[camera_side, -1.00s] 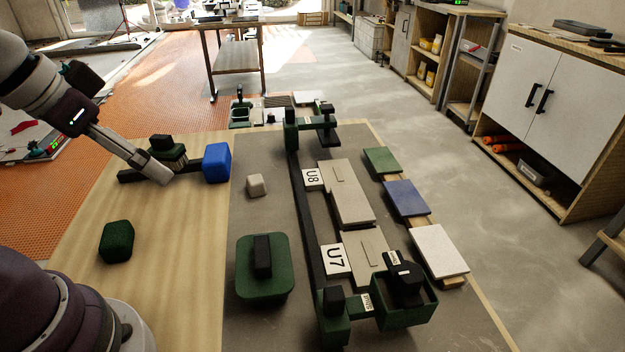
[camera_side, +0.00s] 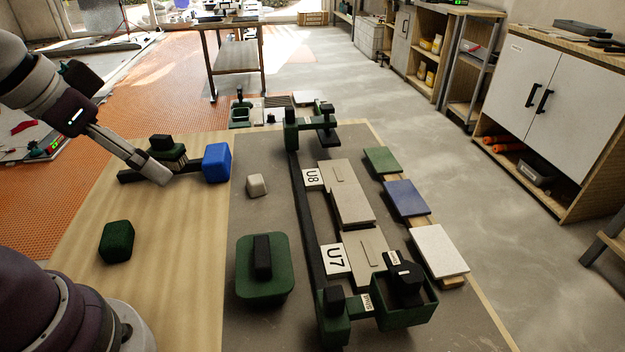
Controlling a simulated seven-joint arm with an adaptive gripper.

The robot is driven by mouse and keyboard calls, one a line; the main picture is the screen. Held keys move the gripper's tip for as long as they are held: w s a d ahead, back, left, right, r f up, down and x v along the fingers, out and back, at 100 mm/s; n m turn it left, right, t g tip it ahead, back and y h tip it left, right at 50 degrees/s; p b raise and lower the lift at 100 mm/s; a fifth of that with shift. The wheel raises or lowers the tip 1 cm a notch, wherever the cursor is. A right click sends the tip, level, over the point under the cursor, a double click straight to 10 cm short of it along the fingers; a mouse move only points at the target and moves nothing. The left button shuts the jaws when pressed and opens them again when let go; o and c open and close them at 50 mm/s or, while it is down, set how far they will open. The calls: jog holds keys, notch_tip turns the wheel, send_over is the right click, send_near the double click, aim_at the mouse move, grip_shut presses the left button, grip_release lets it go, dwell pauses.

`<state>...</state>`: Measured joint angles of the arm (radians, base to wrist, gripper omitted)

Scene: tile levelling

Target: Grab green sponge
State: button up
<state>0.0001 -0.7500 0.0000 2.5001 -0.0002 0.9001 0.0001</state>
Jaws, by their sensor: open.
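The green sponge (camera_side: 117,242) is a dark green rounded block lying on the bare wooden part of the table, at the left. My gripper (camera_side: 160,178) is open, up and to the right of the sponge in the picture and apart from it. Nothing shows between the fingers, though the gap is hard to see.
A blue block (camera_side: 217,162) stands right of my gripper. A small pale block (camera_side: 257,185) and a green float with black handle (camera_side: 264,268) lie on the grey mat (camera_side: 262,217). A green frame with tiles (camera_side: 345,194) is further right. Wood around the sponge is clear.

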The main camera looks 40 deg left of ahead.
jog(key=c, duration=0.4)
jog(key=shift+a, duration=0.1)
jog(key=n+g, duration=0.5)
jog(key=n, duration=0.5)
send_over(113, 233)
jog(key=f, duration=0.6)
jog(key=w+f, duration=0.1)
jog(key=f, duration=0.2)
jog(key=shift+a+f, duration=0.2)
jog(key=shift+a, duration=0.15)
jog(key=shift+s+a+f+n+g, duration=0.15)
jog(key=shift+s+f+n, duration=0.1)
jog(key=shift+f, duration=0.4)
jog(key=shift+s+a+f+n+g, duration=0.15)
jog(key=shift+s+f, duration=0.05)
jog(key=shift+f, duration=0.4)
jog(key=f, duration=0.5)
jog(key=d+f, duration=0.1)
jog(key=f, duration=0.2)
jog(key=shift+f, duration=0.25)
